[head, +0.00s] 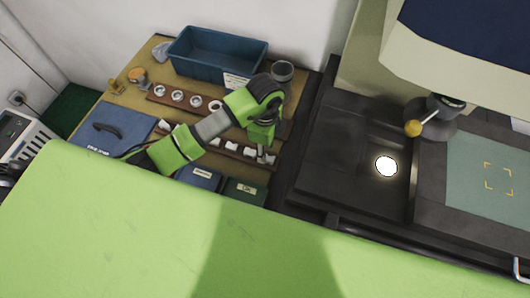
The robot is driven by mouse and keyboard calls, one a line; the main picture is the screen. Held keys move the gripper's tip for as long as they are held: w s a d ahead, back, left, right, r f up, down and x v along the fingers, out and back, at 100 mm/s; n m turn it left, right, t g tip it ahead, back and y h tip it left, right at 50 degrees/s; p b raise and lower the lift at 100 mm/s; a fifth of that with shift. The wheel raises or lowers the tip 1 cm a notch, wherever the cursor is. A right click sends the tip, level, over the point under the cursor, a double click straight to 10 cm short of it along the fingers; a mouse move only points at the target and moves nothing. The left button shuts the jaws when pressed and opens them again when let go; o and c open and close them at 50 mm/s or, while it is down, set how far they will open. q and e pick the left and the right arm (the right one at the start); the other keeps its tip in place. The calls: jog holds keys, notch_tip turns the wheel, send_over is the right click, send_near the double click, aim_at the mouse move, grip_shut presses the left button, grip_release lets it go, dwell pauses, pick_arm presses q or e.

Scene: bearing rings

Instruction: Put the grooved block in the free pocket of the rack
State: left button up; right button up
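A brown rack (243,159) runs along the near part of the wooden bench and holds several small white blocks (231,147). I cannot make out which one is the grooved block, or which pocket is free. My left gripper (264,155) points down at the right end of this rack, close to its last pockets. A small pale piece shows by its fingertips, but I cannot tell whether it is held or stands in the rack. My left forearm hides part of the rack. My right gripper is not in view.
A second brown rack with white rings (177,95) lies behind. A blue bin (217,54), a grey cup (283,72), a blue case (113,128), and blue (199,178) and green (244,192) boxes surround the racks. A machine with a lit disc (386,166) stands right.

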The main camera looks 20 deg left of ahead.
pick_arm(q)
notch_tip(320, 180, up, 9)
jog(key=shift+b, duration=0.4)
